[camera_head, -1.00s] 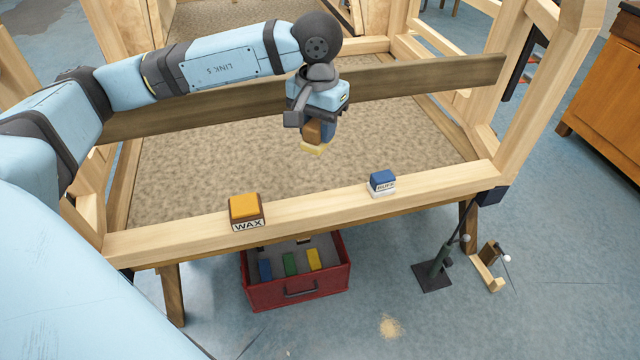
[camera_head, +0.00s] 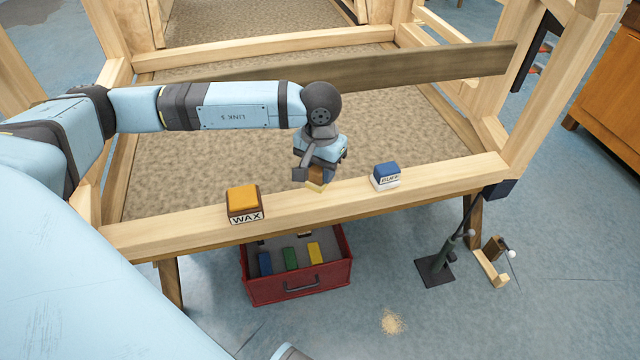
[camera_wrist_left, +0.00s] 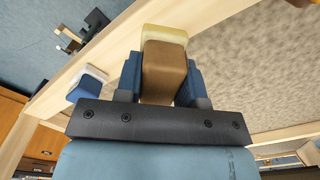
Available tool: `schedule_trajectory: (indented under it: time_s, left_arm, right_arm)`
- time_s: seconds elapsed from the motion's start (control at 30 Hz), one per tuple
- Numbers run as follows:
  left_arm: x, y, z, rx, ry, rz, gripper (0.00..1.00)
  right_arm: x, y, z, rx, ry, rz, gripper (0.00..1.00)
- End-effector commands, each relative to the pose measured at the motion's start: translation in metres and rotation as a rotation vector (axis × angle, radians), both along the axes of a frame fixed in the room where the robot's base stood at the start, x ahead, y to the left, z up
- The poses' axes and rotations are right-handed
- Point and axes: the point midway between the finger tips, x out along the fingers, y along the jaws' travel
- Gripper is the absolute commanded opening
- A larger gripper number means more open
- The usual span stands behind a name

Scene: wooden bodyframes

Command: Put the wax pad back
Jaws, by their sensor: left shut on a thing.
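My left gripper (camera_head: 314,173) is shut on a brown block with a pale yellow pad face, which I take to be the wax pad (camera_head: 316,187). In the left wrist view the wax pad (camera_wrist_left: 165,70) sits between the two fingers, pale face outward. In the head view it shows at the beam's back edge, between the two labelled blocks; I cannot tell whether it touches the beam. An orange-topped brown box labelled WAX (camera_head: 245,205) sits on the beam to the left.
The pale wooden beam (camera_head: 150,236) runs across the front. A blue block on a white base (camera_head: 385,176), labelled, stands on it to the right. A red toolbox (camera_head: 300,290) with coloured blocks is below. A dark plank (camera_head: 430,68) crosses behind my arm.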

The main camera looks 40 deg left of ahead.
Motion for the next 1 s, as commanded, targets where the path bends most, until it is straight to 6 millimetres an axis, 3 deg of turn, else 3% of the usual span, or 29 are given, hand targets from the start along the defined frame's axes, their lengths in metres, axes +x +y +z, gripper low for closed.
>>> schedule_trajectory:
  time_s: [0.37,0.83,0.87,0.9,0.93,1.0]
  left_arm:
    - [0.0,0.0,-0.044,0.0,0.0,0.001,0.17]
    - [0.0,0.0,-0.048,0.0,-0.001,0.0,0.17]
    - [0.0,0.0,-0.047,0.0,-0.001,0.0,0.42]
    - [0.0,0.0,-0.047,0.0,-0.001,0.0,0.52]
    - [0.0,0.0,-0.047,0.0,-0.001,0.0,0.59]
    - [0.0,0.0,-0.047,0.0,-0.001,0.0,0.61]
  right_arm:
    - [0.0,0.001,-0.002,0.008,-0.007,0.002,0.43]
    - [0.001,0.003,-0.001,0.018,-0.018,0.003,0.43]
    - [0.001,0.004,0.001,0.019,-0.022,0.005,0.43]
    - [0.001,0.004,0.002,0.019,-0.025,0.005,0.43]
    - [0.002,0.004,0.002,0.019,-0.026,0.007,0.43]
    - [0.002,0.004,0.003,0.018,-0.028,0.007,0.43]
